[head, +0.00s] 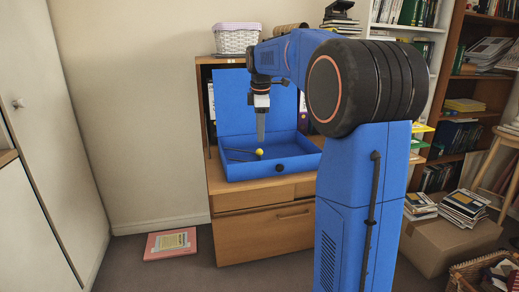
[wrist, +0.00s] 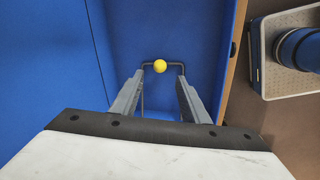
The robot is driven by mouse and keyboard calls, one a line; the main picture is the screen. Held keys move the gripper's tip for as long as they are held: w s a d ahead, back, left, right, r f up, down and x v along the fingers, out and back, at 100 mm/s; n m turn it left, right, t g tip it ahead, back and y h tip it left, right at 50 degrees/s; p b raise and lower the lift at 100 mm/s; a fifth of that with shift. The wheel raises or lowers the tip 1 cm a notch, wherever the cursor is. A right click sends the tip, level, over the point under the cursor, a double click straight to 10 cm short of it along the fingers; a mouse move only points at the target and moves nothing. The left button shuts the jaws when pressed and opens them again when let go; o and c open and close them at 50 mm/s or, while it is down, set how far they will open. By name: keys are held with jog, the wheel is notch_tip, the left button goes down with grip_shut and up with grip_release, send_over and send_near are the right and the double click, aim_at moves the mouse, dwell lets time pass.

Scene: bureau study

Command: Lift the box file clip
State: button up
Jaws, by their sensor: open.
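The box file (head: 236,172) is blue and stands on the wooden bureau with its lid (head: 232,112) raised at the back. Its clip (wrist: 149,65) is a thin dark wire bar with a yellow ball (head: 259,152) at its middle, lying inside the box. The ball also shows in the wrist view (wrist: 160,66). My gripper (head: 260,139) points down into the box, just above the ball. In the wrist view my gripper (wrist: 159,79) is open and empty, with its fingers apart on either side of the ball's line. I cannot tell the exact height gap.
The bureau (head: 230,202) has drawers below the box. A white basket (head: 236,42) sits on top of the bureau. A pink book (head: 170,243) lies on the floor at left. Full bookshelves (head: 470,95) and a cardboard box (head: 445,245) are at right. The floor at front left is clear.

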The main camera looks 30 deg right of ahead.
jog(key=f, duration=0.2)
jog(key=w+f, duration=0.1)
jog(key=f, duration=0.5)
jog(key=shift+w+d+f, duration=0.15)
jog(key=shift+w+d, duration=0.05)
jog(key=shift+d, duration=0.15)
grip_shut()
